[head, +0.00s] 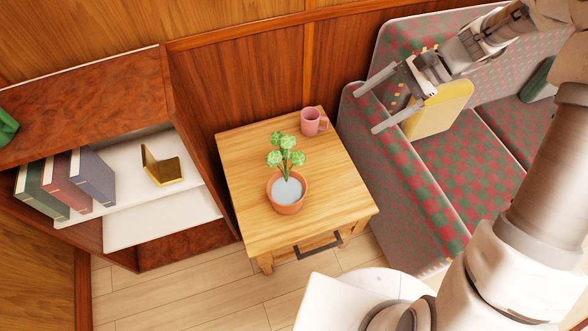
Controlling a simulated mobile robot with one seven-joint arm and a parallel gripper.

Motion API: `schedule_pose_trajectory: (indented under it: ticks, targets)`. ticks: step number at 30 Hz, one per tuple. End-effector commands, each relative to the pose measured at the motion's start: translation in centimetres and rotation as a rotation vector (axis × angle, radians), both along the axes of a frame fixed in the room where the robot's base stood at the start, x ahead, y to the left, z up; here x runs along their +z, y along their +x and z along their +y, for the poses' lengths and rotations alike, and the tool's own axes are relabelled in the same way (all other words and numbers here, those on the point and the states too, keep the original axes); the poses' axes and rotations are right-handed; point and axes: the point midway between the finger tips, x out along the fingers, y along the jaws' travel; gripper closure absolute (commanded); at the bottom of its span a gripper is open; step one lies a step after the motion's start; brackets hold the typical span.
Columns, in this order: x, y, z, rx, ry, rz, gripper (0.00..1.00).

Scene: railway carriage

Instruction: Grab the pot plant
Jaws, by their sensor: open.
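The pot plant (286,189) stands upright on a small wooden table (245,150). It has a terracotta pot, a pale grey-blue surface inside the rim, and several round green leaves on a thin stem. My gripper (365,111) is open and empty, its two fingers pointing left. It shows to the upper right of the plant, over the end of the seat, and is apart from the plant. Nothing hides the plant.
A pink mug (313,122) stands near the table's back corner. A shelf unit (105,100) with books (62,182) and a small gold object (162,166) is at left. A checked seat (455,170) with a yellow cushion (440,110) is at right. Wood-panelled wall runs behind.

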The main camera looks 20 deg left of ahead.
Motion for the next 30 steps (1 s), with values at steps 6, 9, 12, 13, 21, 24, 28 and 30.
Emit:
schedule_pose_trajectory:
  ticks: [6, 9, 12, 13, 21, 24, 28, 30]
  targets:
    - [-10.7, 2.2, 2.5, -0.117, 0.113, 0.218, 0.00]
    - [-14.5, 2.7, 3.4, -0.165, 0.157, 0.304, 0.00]
    - [-17.5, 3.2, 4.2, -0.205, 0.194, 0.373, 0.00]
    - [-18.2, 3.2, 4.3, -0.214, 0.202, 0.389, 0.00]
    - [-21.3, 3.2, 5.7, -0.255, 0.237, 0.458, 0.00]
    - [-21.9, 2.6, 7.1, -0.254, 0.238, 0.460, 0.00]
    - [-23.1, 1.5, 9.5, -0.253, 0.236, 0.460, 0.00]
    - [-23.7, 0.9, 10.9, -0.253, 0.236, 0.459, 0.00]
